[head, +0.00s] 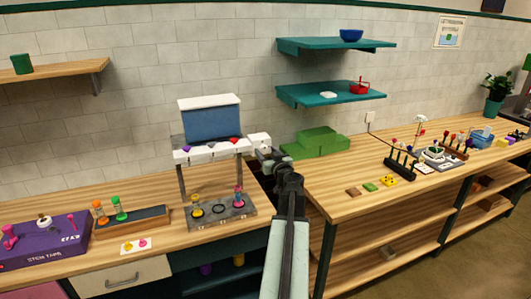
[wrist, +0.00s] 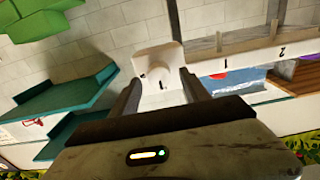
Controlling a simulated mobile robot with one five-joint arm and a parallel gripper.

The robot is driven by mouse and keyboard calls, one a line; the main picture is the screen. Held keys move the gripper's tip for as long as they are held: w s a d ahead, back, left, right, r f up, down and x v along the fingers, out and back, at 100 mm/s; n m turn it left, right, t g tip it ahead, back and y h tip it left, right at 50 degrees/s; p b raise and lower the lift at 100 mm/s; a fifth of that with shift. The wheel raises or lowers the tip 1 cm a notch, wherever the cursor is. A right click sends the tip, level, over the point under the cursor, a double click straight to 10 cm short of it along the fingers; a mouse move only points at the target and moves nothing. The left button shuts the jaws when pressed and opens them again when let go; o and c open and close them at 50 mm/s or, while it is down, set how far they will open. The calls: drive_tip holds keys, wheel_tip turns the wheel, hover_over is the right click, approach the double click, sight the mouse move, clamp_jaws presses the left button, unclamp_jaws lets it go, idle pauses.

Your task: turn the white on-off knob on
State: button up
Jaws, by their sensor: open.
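The white knob (wrist: 156,72) shows in the wrist view on a white block (wrist: 158,52) at the end of the white dispenser. It lies between the fingertips of my gripper (wrist: 160,80), which are open. I cannot tell whether the fingers touch it. In the head view the white block (head: 259,140) sits at the right end of the dispenser (head: 212,149), with my gripper (head: 267,155) just in front of it. The knob itself is mostly hidden there by my gripper, and its on or off position is unclear.
Below the dispenser is a grey base (head: 222,212) with small coloured items. A green stepped block (head: 318,145) stands to the right. Teal shelves (head: 330,93) hang above it. A purple box (head: 45,240) is at the left.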

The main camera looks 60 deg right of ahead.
drive_tip(key=shift+w+d, duration=0.3)
drive_tip(key=shift+w, duration=0.05)
drive_tip(key=shift+a, duration=0.15)
clamp_jaws()
drive_tip(key=shift+m, duration=0.3)
drive_tip(key=m, duration=0.9)
drive_tip(key=shift+s+d, duration=0.1)
drive_tip(key=shift+d, duration=0.1)
drive_tip(key=m, duration=0.4)
drive_tip(key=shift+f+m, duration=0.1)
drive_tip(key=shift+m, duration=2)
